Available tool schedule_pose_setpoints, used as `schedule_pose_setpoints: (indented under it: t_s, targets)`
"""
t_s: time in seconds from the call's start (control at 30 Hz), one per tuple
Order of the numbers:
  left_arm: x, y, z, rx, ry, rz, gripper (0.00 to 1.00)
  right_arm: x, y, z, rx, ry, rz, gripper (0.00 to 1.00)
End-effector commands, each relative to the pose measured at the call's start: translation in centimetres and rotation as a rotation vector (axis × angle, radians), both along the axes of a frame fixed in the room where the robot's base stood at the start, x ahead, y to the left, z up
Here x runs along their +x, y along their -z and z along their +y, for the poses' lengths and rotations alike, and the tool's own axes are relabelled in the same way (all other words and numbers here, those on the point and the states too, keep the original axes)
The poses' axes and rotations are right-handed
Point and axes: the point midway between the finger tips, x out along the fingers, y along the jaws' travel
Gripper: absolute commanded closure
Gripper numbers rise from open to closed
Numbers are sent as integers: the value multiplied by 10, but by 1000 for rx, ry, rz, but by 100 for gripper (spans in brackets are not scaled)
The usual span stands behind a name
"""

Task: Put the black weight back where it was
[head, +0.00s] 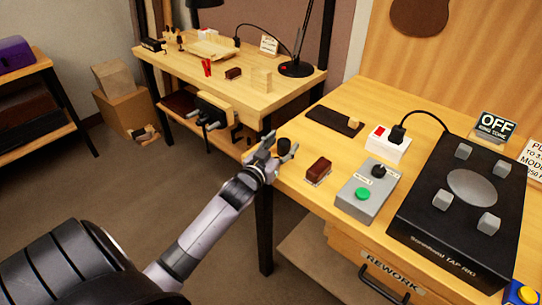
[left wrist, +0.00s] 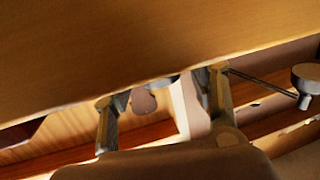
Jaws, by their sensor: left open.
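A small dark round piece (head: 284,146), which looks like the black weight, shows at the near left corner of the right bench (head: 300,196). My left gripper (head: 275,153) is at that corner with its fingers apart, and the dark piece appears right by the fingertips. I cannot tell whether they touch it. In the left wrist view my left gripper's fingers (left wrist: 162,98) are spread, with no black weight clearly visible between them. A wooden surface fills the top of that view. My right gripper is not in view.
A brown block (head: 318,170), a grey control box (head: 367,190) with a green button, a white switch box (head: 388,144) and a black tap rig (head: 465,200) stand on the right bench. A second bench (head: 215,95) with a lamp (head: 296,68) is behind.

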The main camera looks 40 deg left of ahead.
Motion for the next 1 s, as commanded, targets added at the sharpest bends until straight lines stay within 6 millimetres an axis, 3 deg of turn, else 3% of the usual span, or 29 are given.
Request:
schedule_pose_setpoints:
  t_s: [0.3, 0.5, 0.7, 1.0]
  targets:
    - [-65, -2, -8, -2, 0, 3, 47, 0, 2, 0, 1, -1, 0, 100]
    - [-94, -4, -12, -1, 0, 2, 47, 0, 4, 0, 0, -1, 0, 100]
    - [-104, -5, -13, 0, 0, 1, 47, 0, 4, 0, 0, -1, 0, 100]
    - [-104, -6, -13, 0, 0, 0, 47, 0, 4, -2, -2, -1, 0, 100]
